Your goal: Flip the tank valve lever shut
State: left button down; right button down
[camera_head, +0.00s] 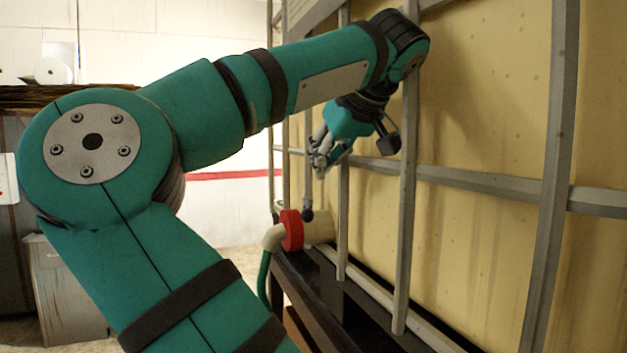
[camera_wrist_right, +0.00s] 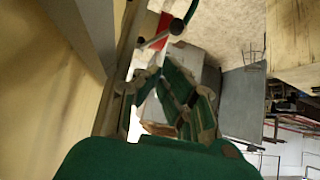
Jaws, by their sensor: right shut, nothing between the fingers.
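My right gripper (camera_head: 320,160) is shut and empty, pointing down above the valve, close to the lever's upper part. Whether it touches the lever is unclear. My left gripper is out of view.
The yellowish tank (camera_head: 480,110) stands inside a grey bar cage (camera_head: 409,200) at the right, on a dark base (camera_head: 315,300). A green hose (camera_head: 264,276) hangs from the pipe elbow. Open floor (camera_head: 232,250) lies left of the valve.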

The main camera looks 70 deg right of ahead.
jog(key=shift+v, duration=1)
